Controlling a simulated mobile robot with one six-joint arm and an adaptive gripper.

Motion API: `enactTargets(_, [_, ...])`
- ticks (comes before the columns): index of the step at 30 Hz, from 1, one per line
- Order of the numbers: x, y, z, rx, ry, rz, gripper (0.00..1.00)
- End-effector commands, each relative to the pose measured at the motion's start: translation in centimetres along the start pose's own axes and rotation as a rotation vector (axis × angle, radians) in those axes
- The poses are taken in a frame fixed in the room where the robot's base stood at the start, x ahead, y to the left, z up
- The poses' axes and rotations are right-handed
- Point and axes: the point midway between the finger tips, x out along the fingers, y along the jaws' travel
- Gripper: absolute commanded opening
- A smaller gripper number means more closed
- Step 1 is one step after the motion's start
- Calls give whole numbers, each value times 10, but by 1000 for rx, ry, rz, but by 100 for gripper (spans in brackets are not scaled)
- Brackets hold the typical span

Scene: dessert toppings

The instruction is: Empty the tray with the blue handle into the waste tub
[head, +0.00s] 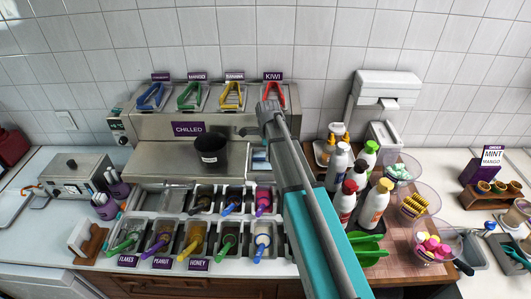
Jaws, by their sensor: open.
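A tray with a blue handle (151,95) sits at the left end of the row on top of the steel chilled unit (150,130). Trays with green (189,96), yellow (232,95) and red-orange (274,92) handles stand to its right. A black tub with a white label (209,148), which looks like the waste tub, stands upright in front of the unit. My gripper (248,131) is near the unit's right part, right of the tub and well away from the blue-handled tray. Its fingers are small and partly hidden by my arm; I see nothing held.
Topping bins with coloured scoops (195,238) fill the counter in front of the tub. Several bottles (372,205) and bowls (433,247) crowd the wooden board at right. A steel box (75,171) stands at left. My arm crosses the middle of the view.

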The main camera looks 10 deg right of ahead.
Motion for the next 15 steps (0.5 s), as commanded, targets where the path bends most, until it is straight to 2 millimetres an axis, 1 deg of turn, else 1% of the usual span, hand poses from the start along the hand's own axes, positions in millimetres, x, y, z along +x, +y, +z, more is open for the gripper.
enactTargets(1, [8, 0, 0, 0, 0, 0, 60])
enactTargets(6, [20, 0, 0, 0, 0, 0, 60])
enactTargets(15, [31, 0, 0, 0, 0, 0, 60])
